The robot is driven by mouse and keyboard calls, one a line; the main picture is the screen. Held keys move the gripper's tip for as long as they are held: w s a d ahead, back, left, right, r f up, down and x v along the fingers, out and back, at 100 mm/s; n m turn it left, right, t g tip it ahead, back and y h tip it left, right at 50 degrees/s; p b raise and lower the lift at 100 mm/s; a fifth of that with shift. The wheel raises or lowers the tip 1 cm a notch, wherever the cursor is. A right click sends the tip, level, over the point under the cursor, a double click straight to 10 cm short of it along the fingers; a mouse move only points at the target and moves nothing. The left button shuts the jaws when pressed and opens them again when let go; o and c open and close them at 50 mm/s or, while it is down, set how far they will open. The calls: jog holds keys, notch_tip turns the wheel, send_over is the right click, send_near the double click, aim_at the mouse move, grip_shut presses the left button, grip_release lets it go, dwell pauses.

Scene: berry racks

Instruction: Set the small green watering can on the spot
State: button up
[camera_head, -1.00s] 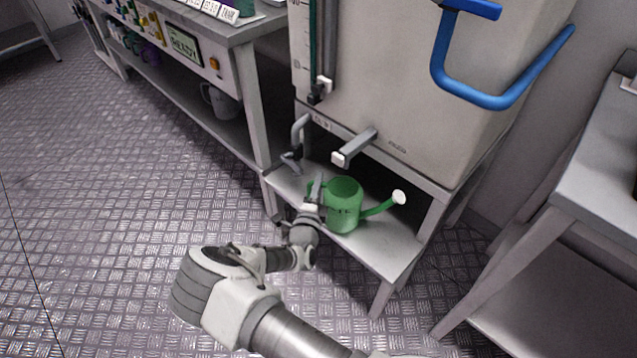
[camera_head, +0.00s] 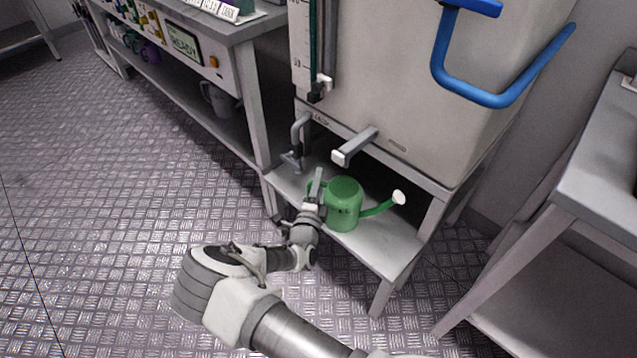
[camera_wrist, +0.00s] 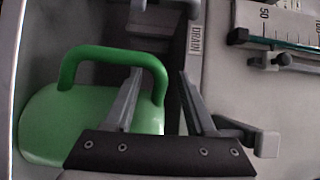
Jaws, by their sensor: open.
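The small green watering can (camera_head: 344,206) stands upright on the low grey shelf (camera_head: 385,250) under the large beige tank, its spout and pale rose pointing right. My gripper (camera_head: 316,188) is at the can's left side, by its handle. In the wrist view, the green can (camera_wrist: 50,125) is at the left, with its looped handle reaching to the left finger. My gripper's two fingers (camera_wrist: 158,95) are apart. The left finger overlaps the handle in the picture; whether they touch I cannot tell. No marked spot can be made out.
The beige tank (camera_head: 390,90), with a blue bent handle (camera_head: 490,98) and a grey spout (camera_head: 355,147), stands over the shelf. A grey bench (camera_head: 205,30) is at the left, with a grey mug (camera_head: 220,102) on its lower shelf. Another table (camera_head: 600,180) is at the right.

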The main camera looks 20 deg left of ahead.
jog(key=s+d+p, duration=0.3)
jog(key=s+p, duration=0.2)
jog(key=s, duration=1.2)
jog(key=shift+d, duration=0.1)
